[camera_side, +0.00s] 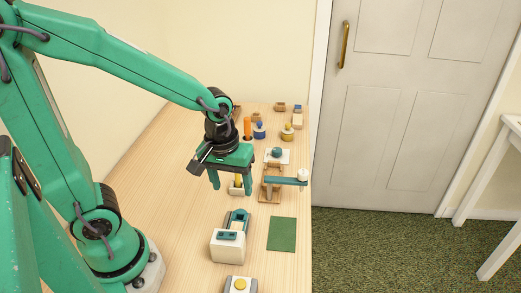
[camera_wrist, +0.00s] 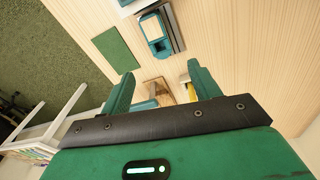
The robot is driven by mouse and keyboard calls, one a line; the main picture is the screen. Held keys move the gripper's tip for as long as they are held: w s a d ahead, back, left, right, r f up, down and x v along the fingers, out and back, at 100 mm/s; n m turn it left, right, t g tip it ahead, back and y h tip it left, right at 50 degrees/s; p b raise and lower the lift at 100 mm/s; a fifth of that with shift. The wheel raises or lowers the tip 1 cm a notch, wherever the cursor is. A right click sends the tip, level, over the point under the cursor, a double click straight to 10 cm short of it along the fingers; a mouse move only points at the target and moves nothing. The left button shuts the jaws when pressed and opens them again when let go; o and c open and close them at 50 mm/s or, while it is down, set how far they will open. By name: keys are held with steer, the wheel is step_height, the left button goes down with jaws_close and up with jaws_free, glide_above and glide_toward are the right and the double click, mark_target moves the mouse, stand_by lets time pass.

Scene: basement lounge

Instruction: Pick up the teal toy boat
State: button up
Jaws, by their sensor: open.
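A low teal object (camera_side: 237,217) with a rounded end, perhaps the toy boat, lies on the wooden table behind a white box with a teal top (camera_side: 228,245). I cannot tell for sure that it is a boat. In the wrist view a teal shape with a pale top (camera_wrist: 158,45) lies ahead of my fingers. My gripper (camera_side: 231,184) is open, fingers down, above the table and behind the low teal object in the side view. Both fingers show apart in the wrist view (camera_wrist: 160,74), with nothing held.
A wooden stand with a teal bar (camera_side: 287,181) and white ball is right of my gripper. A yellow and white item (camera_side: 237,187) is below it. A green mat (camera_side: 282,234) lies front right. Several small items fill the far end. The left table (camera_side: 172,205) is clear.

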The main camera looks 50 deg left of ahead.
mark_target(238, 222)
steer(key=shift+w+d+f+n+g, duration=0.1)
steer(key=shift+d+f+n+g, duration=0.2)
steer(key=shift+f, duration=0.35)
steer(key=shift+w+f+n+g, duration=0.1)
steer(key=shift+f+n, duration=0.25)
steer(key=shift+f, duration=0.25)
steer(key=shift+d+f+n+g, duration=0.2)
steer(key=shift+f+n, duration=0.15)
steer(key=shift+f, duration=0.3)
steer(key=shift+f, duration=1.3)
steer(key=shift+f, duration=0.1)
steer(key=shift+s+d+f, duration=0.1)
steer(key=shift+f, duration=0.7)
steer(key=shift+s+d+f, duration=0.1)
steer(key=shift+f, duration=0.65)
steer(key=shift+w+f, duration=0.1)
steer(key=shift+f, duration=0.85)
steer(key=c, duration=1.1)
